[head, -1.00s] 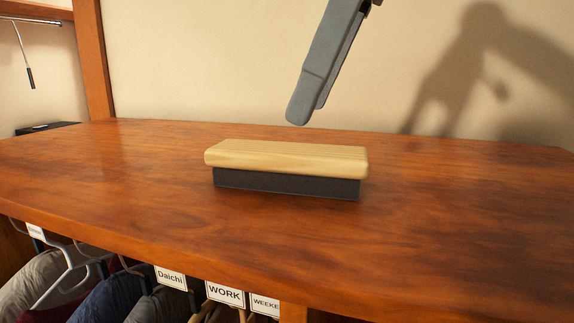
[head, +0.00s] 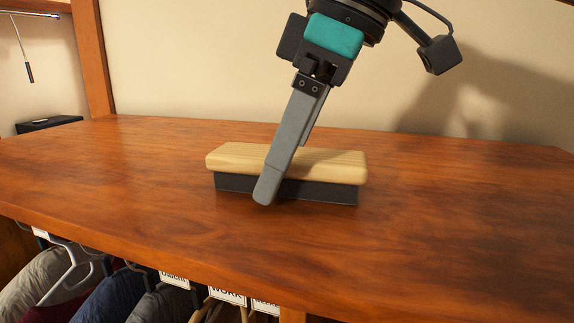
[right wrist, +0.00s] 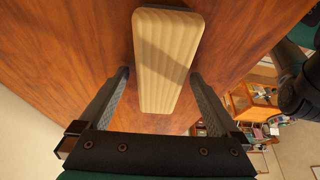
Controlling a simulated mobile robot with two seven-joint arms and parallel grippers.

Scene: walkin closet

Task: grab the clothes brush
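The clothes brush (head: 335,166) lies on the wooden shelf top (head: 450,220), pale wooden back up and dark bristle block below. My right gripper (head: 280,165) is lowered over it from above. In the head view one grey finger crosses in front of the brush, its tip near the shelf; the other finger is mostly hidden behind. In the right wrist view the brush (right wrist: 165,55) sits between the two spread fingers of the gripper (right wrist: 160,76), with a gap on each side. My left gripper is out of view.
Clothes on hangers (head: 95,295) with label tags hang below the shelf's front edge. A dark box (head: 48,124) sits at the back left, beyond a wooden post (head: 92,60). The shelf around the brush is clear.

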